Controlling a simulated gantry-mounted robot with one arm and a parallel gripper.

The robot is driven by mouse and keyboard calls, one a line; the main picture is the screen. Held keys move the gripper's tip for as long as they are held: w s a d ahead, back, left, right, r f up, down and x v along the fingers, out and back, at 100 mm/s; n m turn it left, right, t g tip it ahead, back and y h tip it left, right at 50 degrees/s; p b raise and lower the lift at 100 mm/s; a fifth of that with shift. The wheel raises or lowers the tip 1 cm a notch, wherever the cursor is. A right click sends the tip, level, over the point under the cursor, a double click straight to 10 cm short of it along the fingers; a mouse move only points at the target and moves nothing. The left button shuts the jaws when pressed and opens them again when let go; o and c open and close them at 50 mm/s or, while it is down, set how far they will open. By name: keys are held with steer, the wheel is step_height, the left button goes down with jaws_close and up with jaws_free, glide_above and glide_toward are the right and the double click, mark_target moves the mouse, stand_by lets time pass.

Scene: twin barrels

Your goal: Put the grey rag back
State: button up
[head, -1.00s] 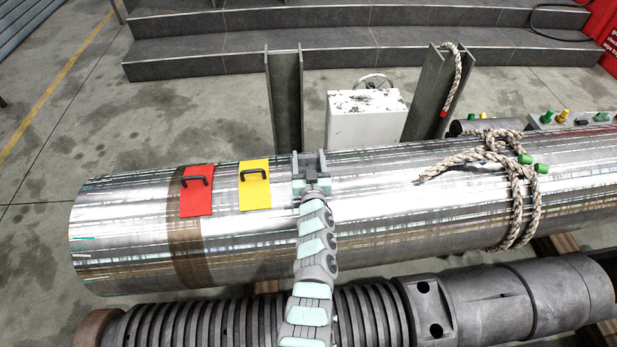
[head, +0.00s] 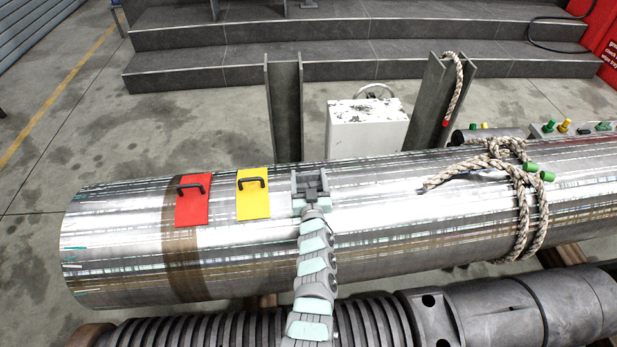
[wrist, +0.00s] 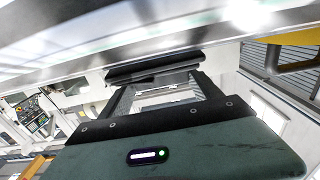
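I cannot make out a grey rag in either view. My gripper (head: 310,178) is over the upper side of the shiny metal barrel (head: 400,205), right of the yellow plate, in the head view. Its two fingers stand apart, and I see nothing between them there. In the wrist view, the gripper's dark body fills the bottom, with the fingers (wrist: 165,90) spread beyond it. A dark bar (wrist: 155,68) crosses near their far ends; I cannot tell what it belongs to.
A red plate (head: 192,205) and a yellow plate (head: 253,200), both with black handles, sit on the barrel's left part. A rope (head: 520,190) loops around its right part. Behind are two upright posts (head: 285,110) (head: 432,100) and a white box (head: 365,135). A dark ribbed barrel (head: 220,330) lies in front.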

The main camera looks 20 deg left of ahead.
steer(key=shift+o, duration=1.2)
